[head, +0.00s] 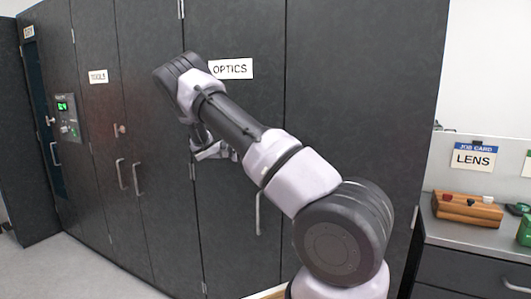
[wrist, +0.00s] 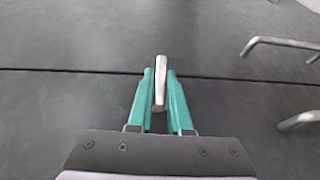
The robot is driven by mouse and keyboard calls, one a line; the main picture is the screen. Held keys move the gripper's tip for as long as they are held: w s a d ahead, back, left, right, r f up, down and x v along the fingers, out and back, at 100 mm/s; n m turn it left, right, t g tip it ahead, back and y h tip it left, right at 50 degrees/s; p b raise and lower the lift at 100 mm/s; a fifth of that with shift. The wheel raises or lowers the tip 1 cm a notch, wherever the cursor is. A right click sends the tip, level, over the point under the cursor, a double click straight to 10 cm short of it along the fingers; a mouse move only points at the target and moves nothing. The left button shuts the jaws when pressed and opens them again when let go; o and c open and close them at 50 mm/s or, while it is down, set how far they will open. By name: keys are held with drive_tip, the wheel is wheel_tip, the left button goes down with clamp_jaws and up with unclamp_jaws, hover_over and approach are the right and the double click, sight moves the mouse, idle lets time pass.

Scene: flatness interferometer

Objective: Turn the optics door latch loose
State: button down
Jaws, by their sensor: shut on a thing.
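The dark optics door (head: 255,115) carries a white OPTICS label (head: 231,69) and stands closed in the head view. In the wrist view a short silver latch (wrist: 160,85) lies across the dark seam between two panels. My gripper (wrist: 159,73) has a green finger on each side of the latch and is shut on it. In the head view my gripper (head: 214,152) is at the door's left side, below the label, and my arm hides the latch there.
Bar handles (wrist: 270,43) show at the right of the wrist view. A TOOLS cabinet door (head: 97,130) with a knob (head: 120,130) and handles is to the left. At right, a grey counter (head: 450,231) holds a wooden block (head: 467,211) under a LENS card (head: 473,159).

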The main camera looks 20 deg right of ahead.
idle(0.4)
drive_tip(key=c, duration=0.9)
unclamp_jaws()
drive_tip(key=shift+o, duration=0.2)
drive_tip(key=v, duration=1)
drive_tip(key=shift+a, duration=0.4)
drive_tip(key=shift+w, duration=0.15)
